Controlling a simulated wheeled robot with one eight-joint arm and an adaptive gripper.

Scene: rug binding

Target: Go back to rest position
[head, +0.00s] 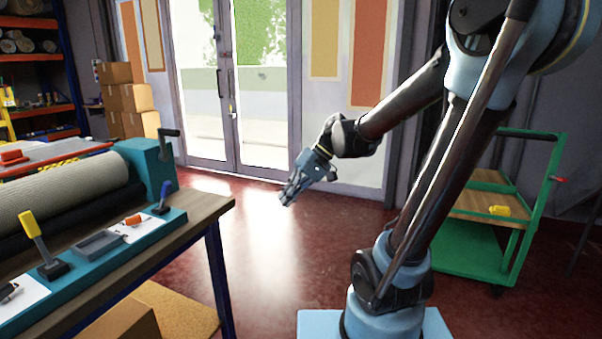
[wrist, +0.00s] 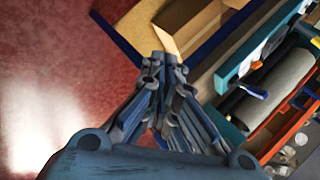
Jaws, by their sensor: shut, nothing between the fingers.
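My gripper (head: 286,202) hangs in open air over the red floor, right of the workbench (head: 205,205), in the head view. It points down and to the left. In the wrist view my gripper (wrist: 165,58) has its fingertips together, with nothing between them. It touches nothing that I can see in the head view. My arm reaches up from the blue base and bends down to the gripper.
The workbench holds a rug roll (head: 65,205), a yellow-handled lever (head: 36,232) and a grey tray (head: 99,243). A green cart (head: 480,262) with a yellow item (head: 499,210) stands right, behind my arm. Cardboard boxes (head: 125,98) stand by the glass doors (head: 230,120). Floor between is clear.

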